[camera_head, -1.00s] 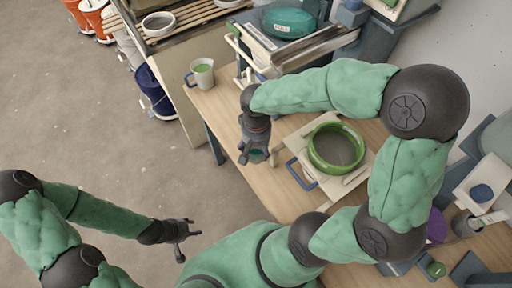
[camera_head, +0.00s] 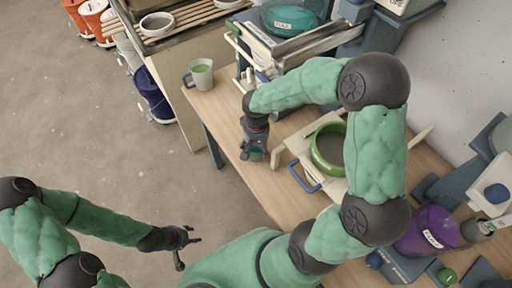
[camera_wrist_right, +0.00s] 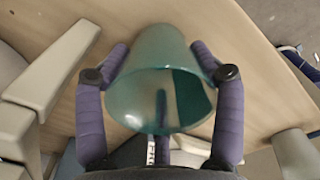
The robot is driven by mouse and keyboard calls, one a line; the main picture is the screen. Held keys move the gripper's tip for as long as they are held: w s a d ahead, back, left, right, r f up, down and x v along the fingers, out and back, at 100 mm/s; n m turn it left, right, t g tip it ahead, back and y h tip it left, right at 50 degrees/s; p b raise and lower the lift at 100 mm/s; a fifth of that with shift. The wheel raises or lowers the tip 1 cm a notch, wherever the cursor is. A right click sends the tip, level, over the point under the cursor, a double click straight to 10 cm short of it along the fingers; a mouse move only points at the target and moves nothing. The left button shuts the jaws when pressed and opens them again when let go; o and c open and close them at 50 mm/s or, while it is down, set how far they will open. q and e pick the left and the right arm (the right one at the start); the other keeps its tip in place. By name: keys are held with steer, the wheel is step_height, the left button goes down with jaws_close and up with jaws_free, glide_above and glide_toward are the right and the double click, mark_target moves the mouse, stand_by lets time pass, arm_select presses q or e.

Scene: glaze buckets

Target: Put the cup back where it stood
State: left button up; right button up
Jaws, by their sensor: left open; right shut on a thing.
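A translucent teal cup (camera_wrist_right: 155,85) is between the two fingers of my right gripper (camera_wrist_right: 160,85) in the right wrist view, its open mouth toward the camera. In the head view my right gripper (camera_head: 254,150) is at the front edge of the wooden table, and the cup (camera_head: 257,154) is mostly hidden behind it. The wrist view shows wooden tabletop beyond the cup; I cannot tell whether the cup touches it. My left gripper (camera_head: 188,245) is open and empty above the floor.
A green-rimmed bowl (camera_head: 328,150) sits on a pale board with a blue handle, just right of my right gripper. A purple bucket (camera_head: 428,230) is at the right. Blue and orange buckets stand on the floor.

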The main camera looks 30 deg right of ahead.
steer(key=shift+f, duration=0.1)
steer(key=o, duration=1.5)
steer(key=shift+r, duration=0.25)
step_height(320, 180, up, 7)
steer(key=p, duration=0.2)
steer(key=shift+r+p, duration=0.2)
steer(key=shift+p, duration=0.15)
